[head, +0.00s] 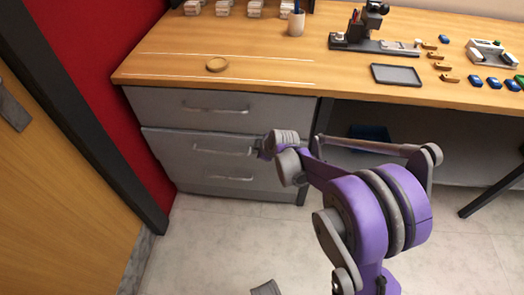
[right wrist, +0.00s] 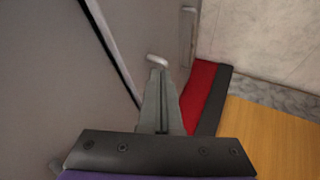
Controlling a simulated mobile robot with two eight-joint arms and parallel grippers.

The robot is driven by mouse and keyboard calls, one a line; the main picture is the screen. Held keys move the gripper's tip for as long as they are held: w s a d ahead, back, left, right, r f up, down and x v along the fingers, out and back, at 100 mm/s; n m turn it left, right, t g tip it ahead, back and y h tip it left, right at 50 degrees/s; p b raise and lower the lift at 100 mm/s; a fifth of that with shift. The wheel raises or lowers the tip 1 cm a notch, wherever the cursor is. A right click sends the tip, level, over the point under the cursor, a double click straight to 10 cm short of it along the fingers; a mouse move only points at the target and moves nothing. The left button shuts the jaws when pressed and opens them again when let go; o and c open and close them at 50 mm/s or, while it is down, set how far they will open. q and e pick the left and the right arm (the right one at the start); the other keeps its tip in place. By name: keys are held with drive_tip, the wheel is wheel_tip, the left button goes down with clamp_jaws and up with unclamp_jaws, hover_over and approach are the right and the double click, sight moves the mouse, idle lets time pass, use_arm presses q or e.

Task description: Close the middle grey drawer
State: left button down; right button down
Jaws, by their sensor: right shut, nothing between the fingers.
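The grey drawer unit (head: 160,104) stands under the left end of the desk, with three stacked fronts. The middle grey drawer (head: 172,147) has a bar handle (head: 222,152). It looks nearly flush with the top front; I cannot tell if a small gap stays. My right gripper (head: 261,151) is at the right part of the middle front, near its handle. In the right wrist view the shut, empty fingers (right wrist: 159,80) point along the grey fronts, with a handle end (right wrist: 157,62) just beyond the tips. Contact is unclear.
The top drawer (head: 200,98) and bottom drawer (head: 205,190) look shut. A red wall (head: 110,75) and wooden door (head: 50,200) stand to the left. The desk top (head: 270,70) overhangs the unit. Pale floor (head: 210,240) in front is clear.

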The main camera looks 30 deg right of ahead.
drive_tip(key=w+d, duration=0.2)
drive_tip(key=w, duration=0.1)
drive_tip(key=shift+w+d+f+b, duration=0.15)
drive_tip(key=shift+w+b, duration=0.15)
drive_tip(key=shift+w+d+p, duration=0.4)
drive_tip(key=shift+w+d, duration=0.25)
drive_tip(key=shift+w, duration=0.2)
drive_tip(key=shift+a, duration=0.1)
